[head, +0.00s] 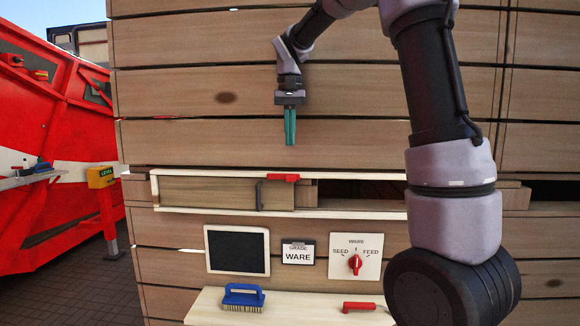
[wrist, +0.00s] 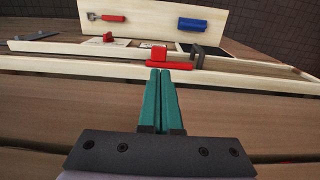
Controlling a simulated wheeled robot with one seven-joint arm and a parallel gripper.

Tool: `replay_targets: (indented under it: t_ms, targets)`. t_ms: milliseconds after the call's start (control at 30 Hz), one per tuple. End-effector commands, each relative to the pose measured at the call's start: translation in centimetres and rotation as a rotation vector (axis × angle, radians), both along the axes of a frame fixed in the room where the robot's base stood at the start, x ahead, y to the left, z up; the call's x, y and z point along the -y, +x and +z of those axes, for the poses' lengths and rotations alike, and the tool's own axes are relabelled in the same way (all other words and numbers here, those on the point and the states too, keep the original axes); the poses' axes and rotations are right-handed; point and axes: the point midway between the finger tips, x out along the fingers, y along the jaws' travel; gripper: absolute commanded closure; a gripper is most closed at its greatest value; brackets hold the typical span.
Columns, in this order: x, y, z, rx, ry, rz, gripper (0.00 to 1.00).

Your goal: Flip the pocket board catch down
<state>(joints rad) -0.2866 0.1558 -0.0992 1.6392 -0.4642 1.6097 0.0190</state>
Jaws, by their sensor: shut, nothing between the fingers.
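The red catch (head: 283,177) sits on the upper pale rail of the slot in the wooden wall, and from the front it looks like a flat bar lying along the rail. In the wrist view the catch (wrist: 158,55) shows as a red block with a red bar beside it. The pocket board (head: 208,193) is a wooden panel behind the rails, with a dark upright handle (head: 258,196) near its right end. My gripper (head: 290,142) points down, green fingers together and empty, just above the catch. In the wrist view the fingertips (wrist: 160,73) appear close to the catch; contact cannot be told.
Below the slot are a black panel (head: 237,249), a WARE label (head: 298,252) and a red selector knob (head: 355,263). A shelf (head: 290,309) holds a blue brush (head: 243,296) and a red-handled tool (head: 358,305). A yellow box (head: 101,176) and red machine stand left.

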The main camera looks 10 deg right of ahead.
Motion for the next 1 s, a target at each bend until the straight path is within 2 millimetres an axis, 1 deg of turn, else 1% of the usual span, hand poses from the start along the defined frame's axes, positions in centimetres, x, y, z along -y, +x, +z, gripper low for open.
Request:
replay_targets:
  t_ms: [33,200,300,400,600,1000]
  targets:
    - [0.0,-0.1,-1.2,-0.005,0.0,0.001,1.0]
    - [0.0,-0.1,-4.7,-0.002,0.0,0.0,1.0]
    - [0.0,-0.1,-6.3,-0.002,0.0,0.0,1.0]
    - [0.0,0.0,-7.5,-0.002,0.001,-0.001,1.0]
    - [0.0,0.0,-8.4,0.0,0.001,-0.001,1.0]
    - [0.1,0.0,-8.5,0.002,0.006,-0.001,1.0]
